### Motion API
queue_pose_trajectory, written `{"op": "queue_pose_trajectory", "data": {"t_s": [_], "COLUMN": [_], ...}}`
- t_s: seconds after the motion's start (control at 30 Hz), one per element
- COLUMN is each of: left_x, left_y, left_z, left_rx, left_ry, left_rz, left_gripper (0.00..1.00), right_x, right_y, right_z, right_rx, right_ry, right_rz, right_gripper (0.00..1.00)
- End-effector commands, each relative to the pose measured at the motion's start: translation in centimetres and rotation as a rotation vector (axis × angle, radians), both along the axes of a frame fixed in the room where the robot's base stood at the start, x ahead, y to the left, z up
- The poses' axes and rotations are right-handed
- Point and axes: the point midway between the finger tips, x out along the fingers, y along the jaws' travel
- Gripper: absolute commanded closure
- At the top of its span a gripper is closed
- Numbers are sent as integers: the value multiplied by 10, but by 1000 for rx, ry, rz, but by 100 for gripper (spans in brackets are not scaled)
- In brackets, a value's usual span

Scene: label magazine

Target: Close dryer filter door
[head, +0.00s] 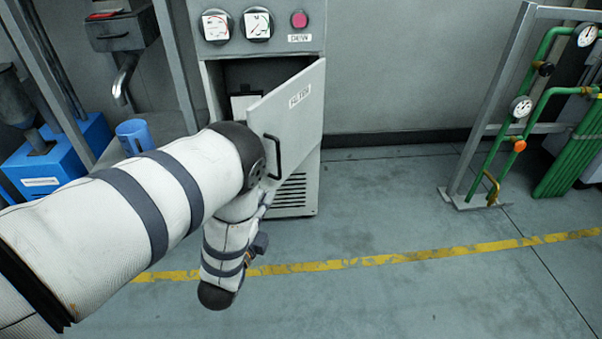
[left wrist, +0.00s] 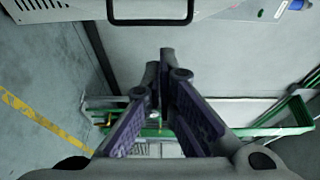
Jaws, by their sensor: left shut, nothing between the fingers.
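The dryer cabinet (head: 311,45) stands at the back, with gauges and a red button on top. Its filter door (head: 301,112) is swung open, hinged on the right, and shows the dark compartment (head: 270,75) behind it. The door has a dark handle (head: 278,152), close to my left elbow in the picture. My left arm crosses in front of the cabinet and hides part of it. In the left wrist view my left gripper (left wrist: 165,72) is shut and empty. A dark handle (left wrist: 150,20) shows beyond its fingertips, apart from them. My right gripper is not seen.
Green pipes with gauges (head: 522,110) stand on a grey frame at the right. Blue equipment (head: 45,165) and a blue cup (head: 134,134) are at the left. A yellow line (head: 400,257) crosses the floor. The floor right of the cabinet is clear.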

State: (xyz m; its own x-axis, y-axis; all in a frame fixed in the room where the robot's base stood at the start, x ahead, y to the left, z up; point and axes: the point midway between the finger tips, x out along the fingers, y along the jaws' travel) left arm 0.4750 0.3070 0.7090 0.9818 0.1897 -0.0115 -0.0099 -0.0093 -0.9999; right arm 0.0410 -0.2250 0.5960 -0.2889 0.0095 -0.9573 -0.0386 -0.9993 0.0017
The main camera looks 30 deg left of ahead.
Motion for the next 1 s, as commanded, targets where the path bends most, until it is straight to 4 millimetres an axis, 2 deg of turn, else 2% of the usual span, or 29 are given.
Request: {"op": "queue_pose_trajectory", "data": {"t_s": [0.17,0.57,0.6,0.8,1.0], "left_x": [18,102,100,102,102], "left_y": [4,20,31,55,59], "left_z": [3,1,2,4,3], "left_rx": [19,14,15,15,13], "left_ry": [-17,-11,-9,-12,-11], "left_rz": [1,0,4,1,-1], "left_gripper": [100,100,100,100,100], "right_x": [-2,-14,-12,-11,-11], "right_y": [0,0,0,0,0], "right_z": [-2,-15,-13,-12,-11], "right_rx": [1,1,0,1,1], "right_ry": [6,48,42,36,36], "right_rz": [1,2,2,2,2], "right_gripper": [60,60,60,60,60]}}
